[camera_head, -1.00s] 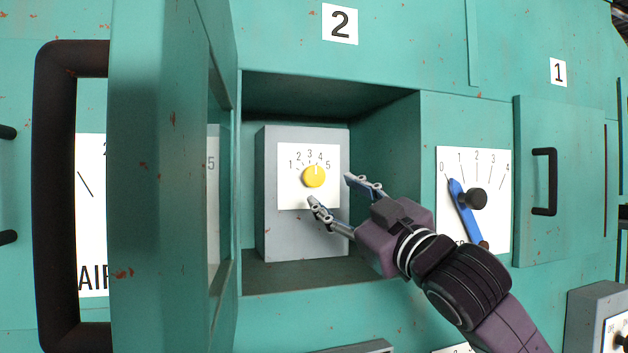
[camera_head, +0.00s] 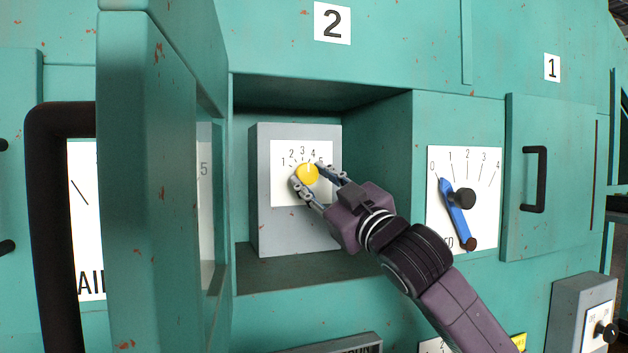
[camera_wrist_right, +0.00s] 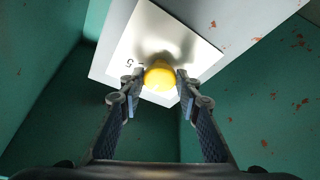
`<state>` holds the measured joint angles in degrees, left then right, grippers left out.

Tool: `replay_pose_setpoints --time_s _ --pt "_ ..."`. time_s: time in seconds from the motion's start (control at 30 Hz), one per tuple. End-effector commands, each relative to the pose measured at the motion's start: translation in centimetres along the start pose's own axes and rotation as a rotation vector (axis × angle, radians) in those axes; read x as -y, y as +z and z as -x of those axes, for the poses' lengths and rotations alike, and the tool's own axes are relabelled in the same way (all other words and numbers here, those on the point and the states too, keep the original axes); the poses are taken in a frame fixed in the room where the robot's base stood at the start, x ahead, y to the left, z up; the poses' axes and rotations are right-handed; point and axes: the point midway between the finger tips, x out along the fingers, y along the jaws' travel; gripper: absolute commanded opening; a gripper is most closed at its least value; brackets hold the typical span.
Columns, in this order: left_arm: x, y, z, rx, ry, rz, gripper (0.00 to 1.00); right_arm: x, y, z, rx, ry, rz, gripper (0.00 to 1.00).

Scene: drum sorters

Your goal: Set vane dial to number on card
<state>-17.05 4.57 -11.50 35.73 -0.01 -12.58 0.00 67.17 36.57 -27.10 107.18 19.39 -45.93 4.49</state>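The dial is a white plate (camera_head: 287,196) numbered 1 to 5 with a round yellow knob (camera_head: 307,174), on a grey box (camera_head: 262,220) inside the open compartment. The knob's pale mark points up, near 4, partly hidden. My right gripper (camera_head: 307,173) has its fingertips on either side of the knob, closed in against it. The right wrist view also shows the yellow knob (camera_wrist_right: 160,76) between the fingers, with a 5 on the plate. My left gripper is out of view. I cannot make out a card for this dial; a sign with 2 (camera_head: 332,23) is above the compartment.
An open teal door (camera_head: 150,200) with a black handle stands left of the compartment. To the right are a 0 to 4 dial with a blue lever (camera_head: 453,208) and a closed door (camera_head: 575,180) under a 1 sign (camera_head: 552,68). The compartment walls surround my gripper.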

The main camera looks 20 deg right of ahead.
Motion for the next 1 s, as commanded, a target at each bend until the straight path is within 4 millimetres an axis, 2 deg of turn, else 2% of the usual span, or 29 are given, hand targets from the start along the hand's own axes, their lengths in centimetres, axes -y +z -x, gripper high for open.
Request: replay_pose_setpoints --time_s 0.03,0.13,0.47,1.0 --pt "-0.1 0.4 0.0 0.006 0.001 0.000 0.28 -0.1 0.0 0.0 0.000 0.001 0.000 0.17" --pt "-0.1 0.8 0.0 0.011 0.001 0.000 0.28 -0.1 0.0 0.0 0.000 0.001 0.000 0.07" --pt "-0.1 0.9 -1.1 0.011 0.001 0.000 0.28 0.2 0.2 0.1 -0.001 0.025 -0.061 0.07" --pt "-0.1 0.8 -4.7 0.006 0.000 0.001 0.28 0.6 0.1 0.0 -0.001 0.155 -0.382 0.07"
